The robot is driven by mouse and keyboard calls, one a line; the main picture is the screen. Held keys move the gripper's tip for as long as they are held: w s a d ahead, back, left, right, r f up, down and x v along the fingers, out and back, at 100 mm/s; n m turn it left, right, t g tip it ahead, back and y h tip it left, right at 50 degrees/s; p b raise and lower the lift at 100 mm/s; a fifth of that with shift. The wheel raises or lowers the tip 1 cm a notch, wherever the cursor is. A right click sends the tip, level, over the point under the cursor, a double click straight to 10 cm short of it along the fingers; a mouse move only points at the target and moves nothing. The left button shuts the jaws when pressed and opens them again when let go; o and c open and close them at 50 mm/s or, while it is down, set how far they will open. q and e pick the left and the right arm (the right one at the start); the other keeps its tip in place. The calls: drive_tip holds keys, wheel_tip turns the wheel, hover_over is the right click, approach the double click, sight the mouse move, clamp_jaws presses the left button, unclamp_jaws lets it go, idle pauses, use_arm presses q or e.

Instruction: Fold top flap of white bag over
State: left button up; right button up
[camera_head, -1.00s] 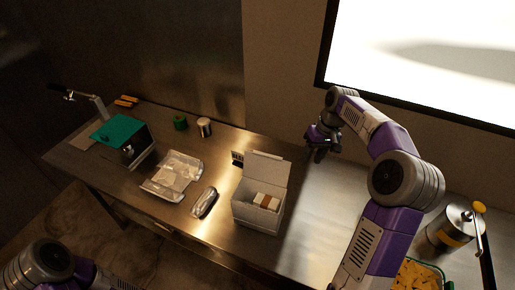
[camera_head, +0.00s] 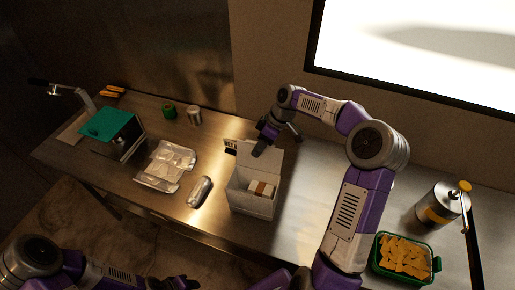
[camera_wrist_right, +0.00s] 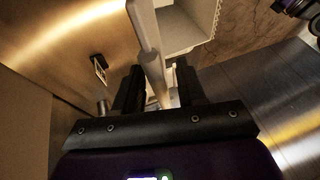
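The white container (camera_head: 251,203) looks like an open-topped box rather than a soft bag. Its top flap (camera_head: 262,164) stands up at the back. My right gripper (camera_head: 262,144) is at the flap's upper edge. In the right wrist view, its two dark fingers (camera_wrist_right: 160,88) stand apart with the flap's pale edge (camera_wrist_right: 150,45) running between them; I cannot tell whether they touch it. A brown-and-white item (camera_head: 262,189) sits inside the box. My left gripper (camera_head: 180,284) is low at the bottom edge, far from the box, and its fingers are unclear.
A silver wrapped roll (camera_head: 200,191) and a clear plastic packet (camera_head: 165,167) lie left of the box. A small dark-and-white card (camera_head: 230,147) stands behind it. A green tray of chips (camera_head: 404,257) and a metal canister (camera_head: 438,207) are at right. The steel counter right of the box is clear.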

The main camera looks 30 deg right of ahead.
drive_tip(key=shift+x, duration=0.85)
clamp_jaws()
